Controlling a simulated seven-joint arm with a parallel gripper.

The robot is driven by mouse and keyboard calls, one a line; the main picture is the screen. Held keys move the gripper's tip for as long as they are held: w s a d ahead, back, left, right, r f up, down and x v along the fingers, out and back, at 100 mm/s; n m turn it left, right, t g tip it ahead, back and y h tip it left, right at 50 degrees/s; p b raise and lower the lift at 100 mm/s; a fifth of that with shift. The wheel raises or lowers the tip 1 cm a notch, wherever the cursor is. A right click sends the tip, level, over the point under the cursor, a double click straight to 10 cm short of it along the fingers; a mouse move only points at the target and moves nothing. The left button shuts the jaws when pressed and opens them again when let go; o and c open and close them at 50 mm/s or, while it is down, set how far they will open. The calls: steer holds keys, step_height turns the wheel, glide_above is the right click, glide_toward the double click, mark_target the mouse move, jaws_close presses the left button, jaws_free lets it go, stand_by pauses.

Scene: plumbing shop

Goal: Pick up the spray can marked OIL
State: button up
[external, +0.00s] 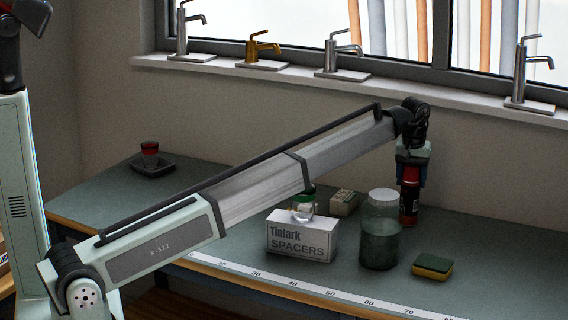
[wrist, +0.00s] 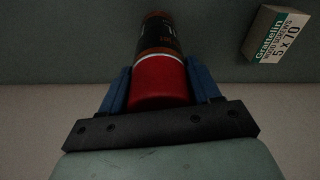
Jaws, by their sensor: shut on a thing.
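A spray can (external: 409,208) with a dark body, an orange-red band and a red cap stands upright at the back right of the bench. My gripper (external: 411,178) points down and is shut on the can's cap end. In the wrist view my gripper (wrist: 160,88) has one finger on each side of the cap. I cannot tell whether the can's base touches the bench.
A large glass jar (external: 380,240) stands just left of the can. A sponge (external: 432,266) lies in front. A Tinlark spacers box (external: 301,237) and a small jar (external: 303,204) are further left. A Grattelin box (wrist: 281,34) lies nearby. The wall and sill (external: 340,78) are behind.

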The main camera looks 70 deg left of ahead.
jaws_close()
